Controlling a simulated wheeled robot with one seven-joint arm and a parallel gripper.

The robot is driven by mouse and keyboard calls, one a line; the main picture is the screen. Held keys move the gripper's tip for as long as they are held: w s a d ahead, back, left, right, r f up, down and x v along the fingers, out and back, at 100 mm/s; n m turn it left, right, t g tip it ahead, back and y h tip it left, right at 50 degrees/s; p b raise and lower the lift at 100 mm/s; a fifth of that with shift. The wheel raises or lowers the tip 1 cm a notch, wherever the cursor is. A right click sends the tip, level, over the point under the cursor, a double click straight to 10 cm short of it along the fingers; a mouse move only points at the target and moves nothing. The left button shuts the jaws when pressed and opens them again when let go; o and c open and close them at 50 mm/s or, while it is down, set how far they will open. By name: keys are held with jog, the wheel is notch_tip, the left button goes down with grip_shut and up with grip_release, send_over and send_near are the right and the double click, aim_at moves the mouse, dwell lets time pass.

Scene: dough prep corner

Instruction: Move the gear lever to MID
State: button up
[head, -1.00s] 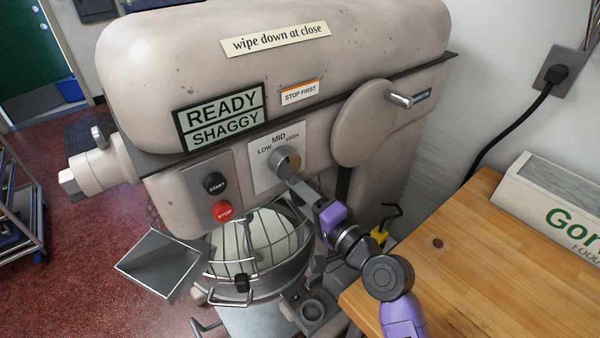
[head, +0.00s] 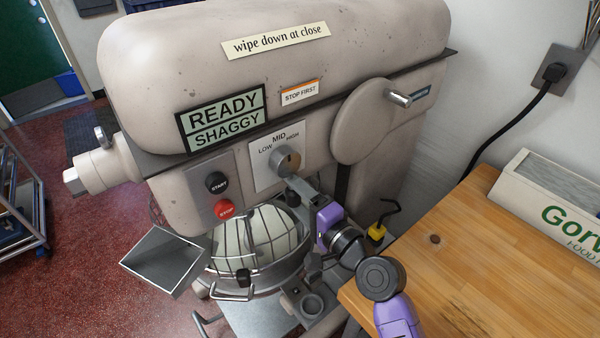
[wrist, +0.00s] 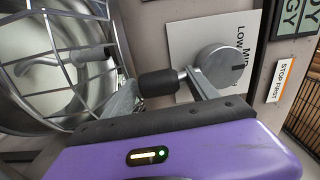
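The gear lever's round grey knob (head: 287,160) sits on a white LOW, MID, HIGH plate (head: 262,177) on the mixer's front. In the wrist view the knob (wrist: 218,72) has a dark mark on the side facing the MID lettering, roughly in line with it. The lever's black grip (wrist: 158,83) sticks out beside the knob on a short metal rod. My gripper (head: 299,192) is at the lever, below the knob. In the wrist view its fingers stand apart, with the black grip between them. I cannot tell whether either finger touches it.
A wire bowl guard (head: 262,240) lies just below the gripper. START (head: 215,183) and red STOP (head: 224,209) buttons are left of the plate. A wooden table (head: 455,265) is close on the right. A metal chute (head: 163,262) juts out at left.

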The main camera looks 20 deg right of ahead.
jog(key=shift+b+v, duration=0.45)
jog(key=shift+v, duration=2.95)
jog(key=shift+s+d+r, duration=0.1)
jog(key=shift+s+d, duration=0.05)
jog(key=shift+s, duration=0.35)
